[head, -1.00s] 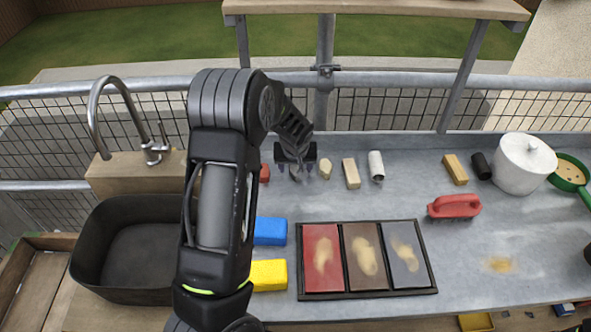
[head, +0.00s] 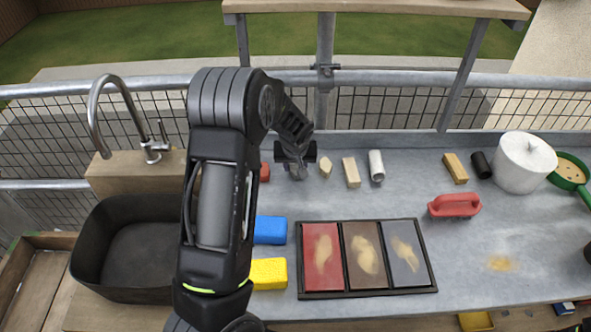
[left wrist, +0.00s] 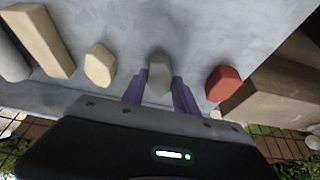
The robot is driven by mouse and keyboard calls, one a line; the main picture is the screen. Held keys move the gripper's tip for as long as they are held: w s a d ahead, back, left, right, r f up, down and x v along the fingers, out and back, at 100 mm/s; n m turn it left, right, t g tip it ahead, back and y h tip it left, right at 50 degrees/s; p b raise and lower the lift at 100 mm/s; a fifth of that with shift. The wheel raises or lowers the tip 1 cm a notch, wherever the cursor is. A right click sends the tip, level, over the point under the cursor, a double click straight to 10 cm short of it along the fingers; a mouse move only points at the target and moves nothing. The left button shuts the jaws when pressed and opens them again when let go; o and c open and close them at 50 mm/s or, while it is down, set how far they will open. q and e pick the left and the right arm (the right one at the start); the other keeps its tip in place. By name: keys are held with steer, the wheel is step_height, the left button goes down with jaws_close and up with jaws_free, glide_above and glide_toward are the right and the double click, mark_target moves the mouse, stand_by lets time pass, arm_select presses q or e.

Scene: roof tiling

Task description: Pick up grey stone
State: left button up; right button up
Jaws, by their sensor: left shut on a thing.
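The grey stone (left wrist: 159,76) shows in the left wrist view between the two fingers of my left gripper (left wrist: 160,92), which is shut on it. In the head view my left gripper (head: 297,172) is low over the back of the grey worktop, and the stone is mostly hidden by it. I cannot tell whether the stone touches the worktop. My right gripper is not in view.
A red stone (left wrist: 224,83) and a cream stone (left wrist: 100,65) stand close on either side. A wooden block (head: 351,172) and a white cylinder (head: 376,165) stand further right. The tray (head: 367,294) with three coloured panels lies in front. A black basin (head: 92,285) is left.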

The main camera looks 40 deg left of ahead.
mark_target(295, 168)
arm_select(q)
jaws_close()
steer(key=shift+r, duration=0.1)
step_height(295, 168, up, 10)
steer(key=b, duration=0.1)
steer(key=shift+b, duration=0.4)
stand_by(0.5)
